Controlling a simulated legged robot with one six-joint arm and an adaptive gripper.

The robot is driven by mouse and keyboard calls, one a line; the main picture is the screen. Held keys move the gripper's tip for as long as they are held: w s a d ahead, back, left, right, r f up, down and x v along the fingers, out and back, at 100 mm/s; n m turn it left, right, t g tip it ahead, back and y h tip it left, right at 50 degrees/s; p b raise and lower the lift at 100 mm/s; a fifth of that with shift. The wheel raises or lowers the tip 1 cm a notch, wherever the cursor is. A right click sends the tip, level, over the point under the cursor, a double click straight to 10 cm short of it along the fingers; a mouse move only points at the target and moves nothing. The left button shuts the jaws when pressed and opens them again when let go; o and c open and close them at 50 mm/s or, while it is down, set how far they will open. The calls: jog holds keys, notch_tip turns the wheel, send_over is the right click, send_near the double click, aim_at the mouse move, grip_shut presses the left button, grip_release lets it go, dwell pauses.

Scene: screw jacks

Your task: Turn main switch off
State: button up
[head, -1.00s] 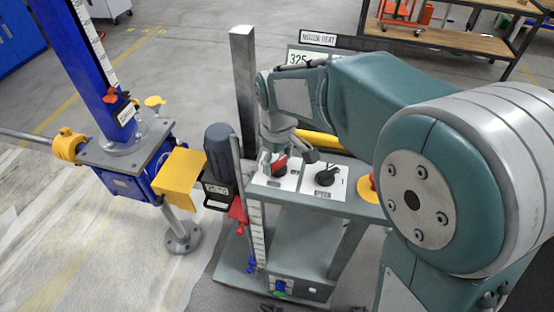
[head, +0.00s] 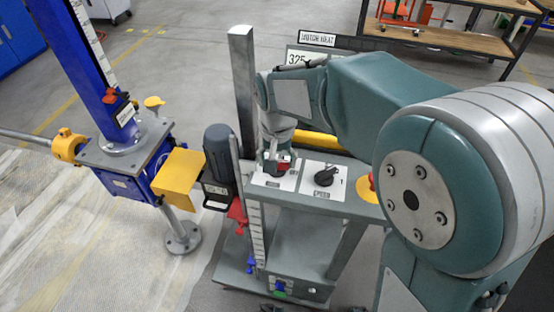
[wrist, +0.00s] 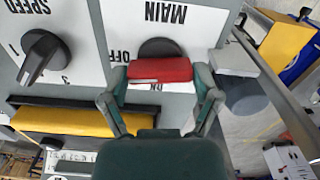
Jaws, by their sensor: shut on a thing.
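The main switch (wrist: 160,70) has a red handle on a dark round base. It sits on a white plate marked MAIN, with OFF beside it, which appears upside down in the wrist view. The handle lies crosswise in that view. My gripper (wrist: 160,80) is shut on the red handle, one finger at each end. In the head view my gripper (head: 277,160) covers part of the main switch (head: 284,164). The ON label is partly hidden behind the handle.
A black speed knob (head: 325,177) is on the plate to the right, with a red and yellow button (head: 371,187) beyond it. A yellow bar (head: 316,141) runs behind the panel. A grey motor (head: 220,155) and blue screw jack (head: 128,178) stand to the left.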

jog(key=shift+s+f+m, duration=0.1)
jog(key=shift+m, duration=0.8)
jog(key=o, duration=1)
jog(key=shift+c, duration=0.2)
jog(key=shift+a, duration=0.1)
notch_tip(320, 180, up, 12)
